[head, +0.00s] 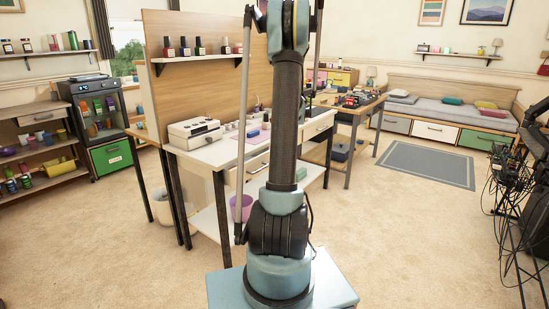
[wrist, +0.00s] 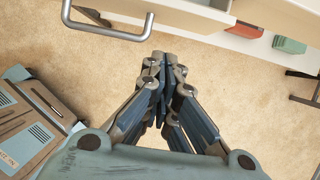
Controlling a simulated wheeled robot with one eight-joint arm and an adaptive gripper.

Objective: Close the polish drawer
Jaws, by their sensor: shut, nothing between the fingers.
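The white desk (head: 200,155) stands behind my arm in the head view, with nail polish bottles (head: 185,47) on the shelf above it. A pale drawer front (head: 318,126) shows at its right; my arm hides part of the desk front. In the wrist view, a grey bar handle (wrist: 108,32) on a white front (wrist: 180,12) lies at the top. I cannot tell for sure whether this is the polish drawer, or how far out it is. My gripper (wrist: 165,62) is shut and empty, below and right of the handle, apart from it.
A red item (wrist: 245,29) and a green item (wrist: 289,45) show at the wrist view's upper right. A purple bin (head: 241,207) stands under the desk. A cabinet with a green drawer (head: 112,156) stands left. Open carpet (head: 420,230) lies right.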

